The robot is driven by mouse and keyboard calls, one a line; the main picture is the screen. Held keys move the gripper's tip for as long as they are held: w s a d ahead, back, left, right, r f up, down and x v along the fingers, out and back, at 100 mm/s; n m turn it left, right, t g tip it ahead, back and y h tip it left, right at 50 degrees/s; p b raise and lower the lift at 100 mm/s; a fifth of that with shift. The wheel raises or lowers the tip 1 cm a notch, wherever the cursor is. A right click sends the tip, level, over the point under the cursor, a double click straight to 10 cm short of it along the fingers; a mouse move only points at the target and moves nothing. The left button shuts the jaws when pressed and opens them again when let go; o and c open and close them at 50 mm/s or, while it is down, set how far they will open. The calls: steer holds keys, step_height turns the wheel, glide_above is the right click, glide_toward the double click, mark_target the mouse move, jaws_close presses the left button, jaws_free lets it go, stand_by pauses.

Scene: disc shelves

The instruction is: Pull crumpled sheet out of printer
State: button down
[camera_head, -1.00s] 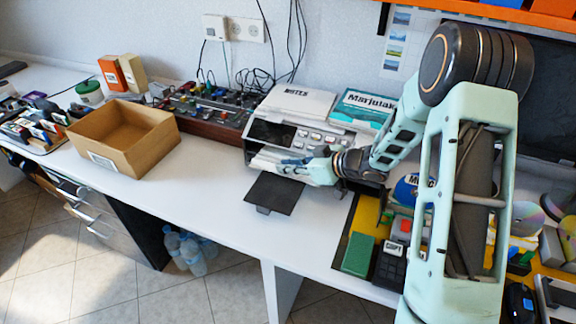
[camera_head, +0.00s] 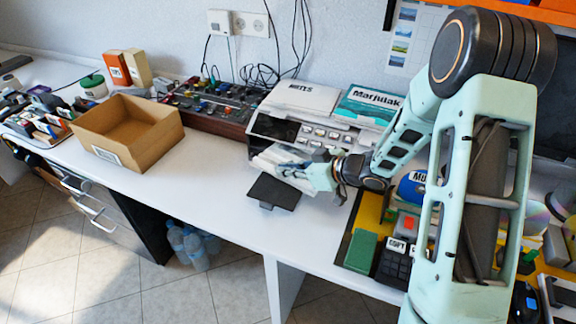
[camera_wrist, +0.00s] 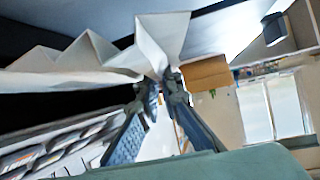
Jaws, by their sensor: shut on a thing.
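The grey-white printer (camera_head: 305,132) stands on the white desk against the wall, with its dark output tray (camera_head: 273,192) lying in front. My gripper (camera_head: 284,168) is in front of the printer's slot. In the wrist view my gripper (camera_wrist: 158,86) is shut on the crumpled sheet (camera_wrist: 163,42), its fingertips pinching one edge. The sheet is white with sharp zigzag folds and stretches left toward the dark slot. In the head view the sheet (camera_head: 266,159) shows as a pale patch at the slot, partly hidden by my fingers. I cannot tell how much is still inside.
An open cardboard box (camera_head: 128,136) stands on the desk to the left, with clear desk between it and the printer. A book (camera_head: 370,105) lies on the printer.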

mark_target(279, 187)
steer(key=shift+s+a+r, duration=0.1)
steer(key=shift+s+a, duration=0.15)
steer(key=shift+s, duration=0.45)
steer(key=shift+s+a+f, duration=0.1)
steer(key=shift+s+a, duration=0.15)
steer(key=shift+s, duration=0.4)
steer(key=shift+s+a+r, duration=0.1)
steer(key=shift+s+a, duration=0.15)
steer(key=shift+s, duration=0.45)
steer(key=shift+r, duration=0.15)
steer(key=r+p, duration=0.1)
steer(key=r, duration=0.1)
steer(key=s+r+p, duration=0.1)
steer(key=p, duration=0.1)
steer(key=r+p, duration=0.2)
steer(key=shift+s+a+r, duration=0.2)
steer(key=shift+a+r, duration=0.1)
steer(key=shift+r, duration=0.05)
steer(key=shift+s+a+r+p, duration=0.1)
steer(key=shift+s+r+p, duration=0.1)
steer(key=shift+r+p, duration=0.3)
